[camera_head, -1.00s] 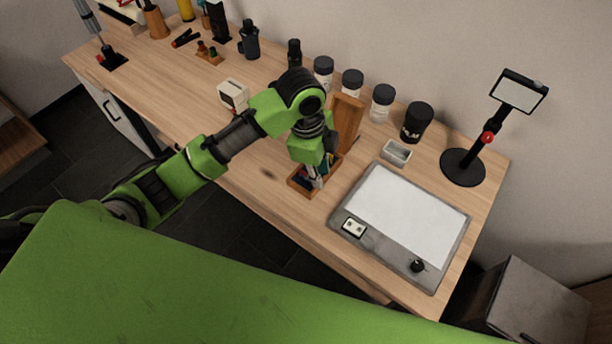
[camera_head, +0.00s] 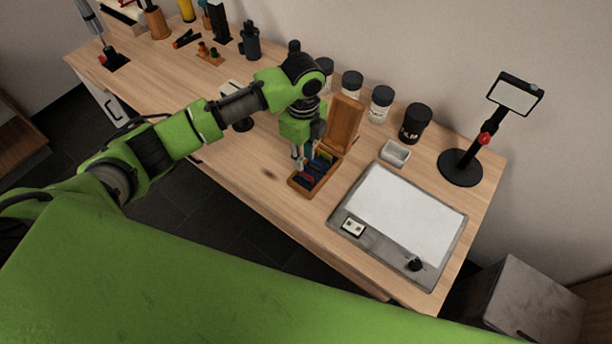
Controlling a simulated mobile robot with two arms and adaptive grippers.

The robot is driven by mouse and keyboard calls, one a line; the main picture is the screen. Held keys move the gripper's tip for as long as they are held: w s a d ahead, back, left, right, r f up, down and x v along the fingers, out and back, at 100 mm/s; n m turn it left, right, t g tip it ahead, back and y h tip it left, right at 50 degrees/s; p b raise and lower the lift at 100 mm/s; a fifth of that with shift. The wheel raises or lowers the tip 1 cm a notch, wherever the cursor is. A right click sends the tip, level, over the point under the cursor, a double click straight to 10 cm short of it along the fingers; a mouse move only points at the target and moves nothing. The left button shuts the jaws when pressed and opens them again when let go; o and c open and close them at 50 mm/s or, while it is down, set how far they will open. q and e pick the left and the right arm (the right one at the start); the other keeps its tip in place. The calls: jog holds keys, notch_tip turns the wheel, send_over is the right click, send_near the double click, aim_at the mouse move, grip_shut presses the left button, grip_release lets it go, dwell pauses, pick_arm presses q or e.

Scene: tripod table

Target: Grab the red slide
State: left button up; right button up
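A small open wooden box (camera_head: 317,189) stands on the table left of the light panel, its lid (camera_head: 343,123) raised at the back. It holds several small slides, dark blue ones (camera_head: 322,163) and a dark red one (camera_head: 304,179) near its front left. My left gripper (camera_head: 298,160) points down at the box's left edge, just above or beside it. Its fingers are too small to tell whether they are open or hold anything. The gripper and wrist hide part of the box's left side. My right gripper is not in view.
A light panel (camera_head: 405,215) with a grey frame lies right of the box. A small white tray (camera_head: 395,153), several dark-lidded jars (camera_head: 381,104) and a stand with a small screen (camera_head: 462,166) are behind. Bare tabletop lies left and in front of the box.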

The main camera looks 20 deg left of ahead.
aim_at(304, 173)
pick_arm(q)
jog(key=f, duration=0.1)
jog(key=f+p, duration=0.1)
jog(key=f, duration=0.2)
jog(key=shift+s+d+f+p, duration=0.1)
jog(key=shift+s+d+p, duration=0.05)
jog(key=shift+s+p, duration=0.25)
jog(key=shift+w+f, duration=0.15)
jog(key=shift+f, duration=0.4)
grip_shut()
